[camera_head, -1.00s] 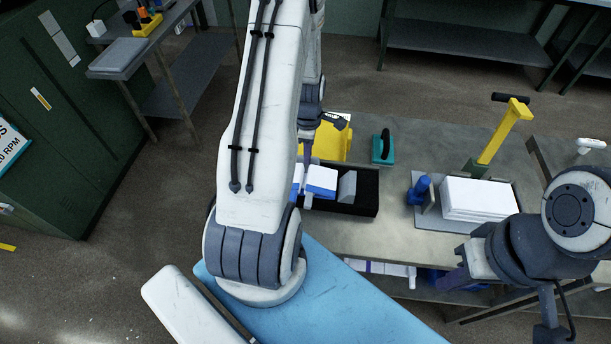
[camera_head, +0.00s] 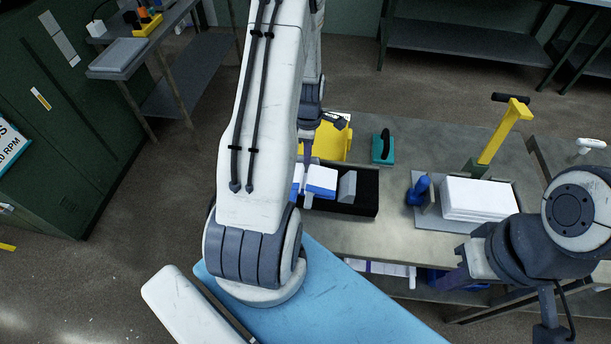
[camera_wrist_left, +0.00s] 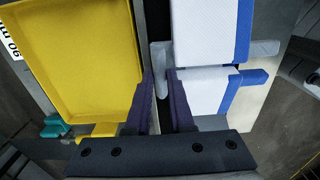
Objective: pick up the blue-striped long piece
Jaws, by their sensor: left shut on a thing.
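White pieces with blue stripes (camera_head: 321,178) stand in a black tray (camera_head: 365,190) on the table. In the left wrist view, two white panels with blue edges (camera_wrist_left: 205,85) lie just right of my fingers. My left gripper (camera_head: 307,150) is low at the tray's left end, partly hidden by my arm. In the left wrist view, its purple fingers (camera_wrist_left: 161,100) are close together around a narrow pale piece (camera_wrist_left: 160,58). I cannot tell whether this pale piece belongs to a striped one. My right gripper (camera_head: 452,279) is at the lower right, away from the tray; its jaw opening is unclear.
A yellow tray (camera_head: 332,140) lies behind the black tray and shows large in the left wrist view (camera_wrist_left: 80,55). A teal-based block (camera_head: 383,151), a blue object (camera_head: 419,190), a white stack (camera_head: 478,198) and a yellow-handled tool (camera_head: 503,132) stand to the right.

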